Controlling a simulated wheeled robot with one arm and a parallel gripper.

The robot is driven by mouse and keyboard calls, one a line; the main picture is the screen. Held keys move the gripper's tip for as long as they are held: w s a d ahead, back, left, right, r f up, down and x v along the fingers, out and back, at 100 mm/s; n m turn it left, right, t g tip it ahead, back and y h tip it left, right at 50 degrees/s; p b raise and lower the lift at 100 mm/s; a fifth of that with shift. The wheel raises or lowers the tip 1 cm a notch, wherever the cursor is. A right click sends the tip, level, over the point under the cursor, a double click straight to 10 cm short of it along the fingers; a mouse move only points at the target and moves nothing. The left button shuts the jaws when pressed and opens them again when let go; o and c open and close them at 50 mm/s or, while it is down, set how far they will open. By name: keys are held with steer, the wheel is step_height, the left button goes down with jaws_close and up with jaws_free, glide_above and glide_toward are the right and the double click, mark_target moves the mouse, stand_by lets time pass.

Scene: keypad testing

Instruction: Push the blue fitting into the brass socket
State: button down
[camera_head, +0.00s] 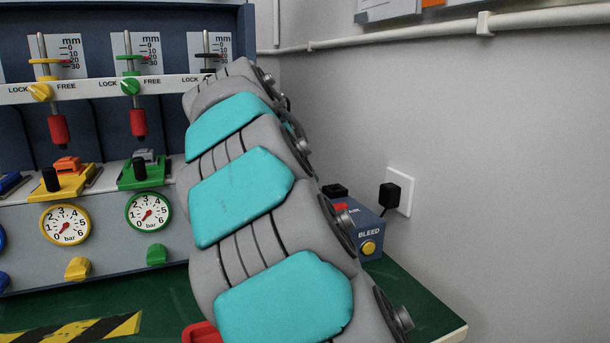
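I cannot make out a blue fitting or a brass socket for certain. At the left edge, a blue block (11,184) is cut off by the frame, and a blue knob (3,282) is below it. My grey and teal arm rises through the middle of the view and covers the right part of the test bench (110,181). My gripper is not visible; the far end of the arm is beside the bench's right-hand scale.
Yellow (68,181) and green (142,172) stations have red-tipped plungers, gauges and LOCK/FREE knobs. A blue BLEED box (366,240) with a yellow button stands right of my arm, near the wall socket (400,188). Striped tape (85,330) lies on the green tabletop (425,300).

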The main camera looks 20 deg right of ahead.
steer(key=shift+f, duration=0.35)
steer(key=shift+r, duration=0.4)
steer(key=shift+s+d, duration=0.1)
stand_by(1.5)
steer(key=shift+f+b, duration=0.45)
steer(key=shift+f, duration=0.05)
stand_by(0.4)
steer(key=shift+r, duration=0.1)
steer(key=shift+r+p, duration=0.3)
steer(key=shift+r, duration=0.1)
stand_by(0.3)
